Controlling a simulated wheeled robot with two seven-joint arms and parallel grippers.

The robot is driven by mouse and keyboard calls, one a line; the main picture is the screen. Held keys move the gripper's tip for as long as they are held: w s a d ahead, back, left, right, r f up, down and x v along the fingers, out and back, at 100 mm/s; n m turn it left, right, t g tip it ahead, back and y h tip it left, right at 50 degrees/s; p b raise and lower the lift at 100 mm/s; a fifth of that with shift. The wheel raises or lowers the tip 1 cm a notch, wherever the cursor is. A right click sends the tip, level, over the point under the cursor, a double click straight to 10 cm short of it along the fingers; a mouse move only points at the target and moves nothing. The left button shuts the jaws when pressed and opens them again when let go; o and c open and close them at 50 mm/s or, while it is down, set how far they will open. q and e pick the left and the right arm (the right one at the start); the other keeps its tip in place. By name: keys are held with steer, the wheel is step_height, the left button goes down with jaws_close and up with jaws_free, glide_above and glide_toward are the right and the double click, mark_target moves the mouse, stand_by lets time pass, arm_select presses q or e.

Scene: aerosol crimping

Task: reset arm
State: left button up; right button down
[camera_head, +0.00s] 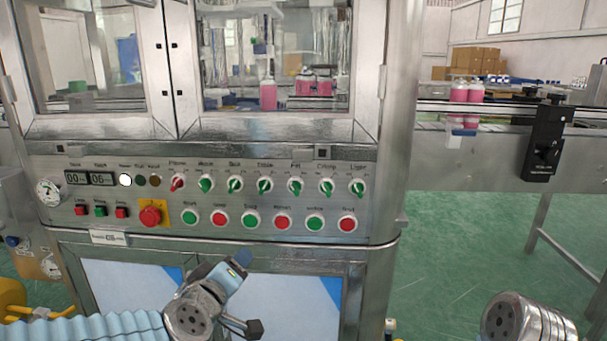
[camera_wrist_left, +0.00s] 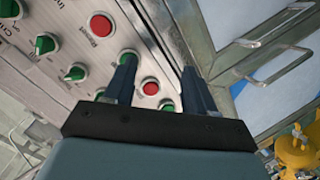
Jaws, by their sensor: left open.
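My left gripper (camera_wrist_left: 157,82) shows in the left wrist view with its two dark fingers apart and nothing between them but the panel behind. A red button (camera_wrist_left: 150,87) and green button (camera_wrist_left: 167,106) show between or near the fingers in the wrist view; I cannot tell whether a finger touches the panel. In the head view my left arm, with a light blue ribbed sleeve, is low in front of the cabinet doors. A metal link of my right arm shows at lower right; its gripper is out of view.
A red emergency stop (camera_head: 150,216) sits on a yellow plate. Pink bottles (camera_head: 268,95) stand behind the machine's glass, and more pink bottles (camera_head: 459,92) stand on the conveyor (camera_head: 450,150) at right. Green floor (camera_head: 460,240) is open below the conveyor.

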arm_select(q)
steer(key=s+d+f+m+g+h, duration=0.15)
steer(key=f+g, duration=0.25)
steer(key=f, duration=1.1)
steer(key=s+f+m+g+y, duration=0.1)
steer(key=s+f+m+g, duration=0.2)
steer(key=f, duration=1.3)
steer(key=s+d+f+m+g+h, duration=0.2)
steer(key=s+f+g, duration=0.5)
steer(key=s+f, duration=0.8)
steer(key=shift+s+d+f, duration=0.15)
steer(key=shift+s+f, duration=0.05)
steer(key=shift+f, duration=0.05)
